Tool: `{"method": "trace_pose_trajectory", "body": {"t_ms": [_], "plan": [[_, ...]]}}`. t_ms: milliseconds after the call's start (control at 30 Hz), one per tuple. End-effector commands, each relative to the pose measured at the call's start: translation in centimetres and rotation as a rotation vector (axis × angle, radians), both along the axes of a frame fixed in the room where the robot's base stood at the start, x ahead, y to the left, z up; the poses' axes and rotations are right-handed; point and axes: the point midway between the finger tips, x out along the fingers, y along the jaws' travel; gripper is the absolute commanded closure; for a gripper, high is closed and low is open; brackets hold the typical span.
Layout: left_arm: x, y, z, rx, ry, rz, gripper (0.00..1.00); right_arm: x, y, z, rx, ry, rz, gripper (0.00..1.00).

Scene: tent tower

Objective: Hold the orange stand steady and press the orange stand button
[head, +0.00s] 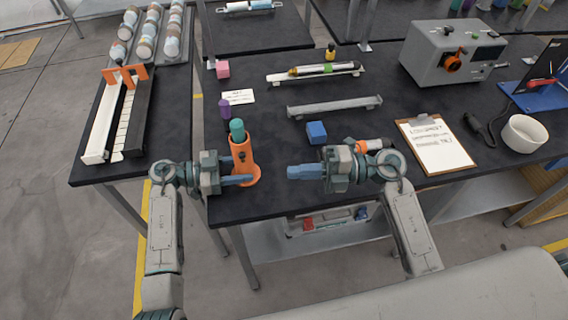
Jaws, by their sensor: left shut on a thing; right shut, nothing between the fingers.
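The orange stand (243,158) stands upright near the front left edge of the black table, with a teal cylinder (237,128) upright in its top. A small dark spot on its front may be the button, but it is too small to be sure. My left gripper (245,180) is shut on the orange stand low down, coming from its left side. My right gripper (292,172) is shut and empty, pointing left, a short gap to the right of the stand.
A blue cube (316,132) lies behind my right gripper. A purple cylinder (225,110) stands behind the stand. A grey rail (335,107), a clipboard (436,145), a white bowl (522,134) and a grey machine (452,55) lie further off.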

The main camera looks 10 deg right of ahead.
Motion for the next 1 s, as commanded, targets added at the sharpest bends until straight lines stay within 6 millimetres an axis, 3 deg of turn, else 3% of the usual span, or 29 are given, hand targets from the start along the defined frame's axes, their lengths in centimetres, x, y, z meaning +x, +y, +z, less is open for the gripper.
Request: {"method": "trace_pose_trajectory", "body": {"t_ms": [600,800,1000], "plan": [[0.0,0.0,0.0,0.0,0.0,0.0,0.86,1.6,9.2,-0.1,0.004,0.0,0.001,1.0],[0.0,0.0,0.0,0.0,0.0,0.0,0.86,4.5,9.1,-0.4,0.0,0.0,0.001,1.0],[0.0,0.0,0.0,0.0,0.0,0.0,0.86,5.3,9.2,-0.5,0.001,0.0,0.0,1.0]]}}
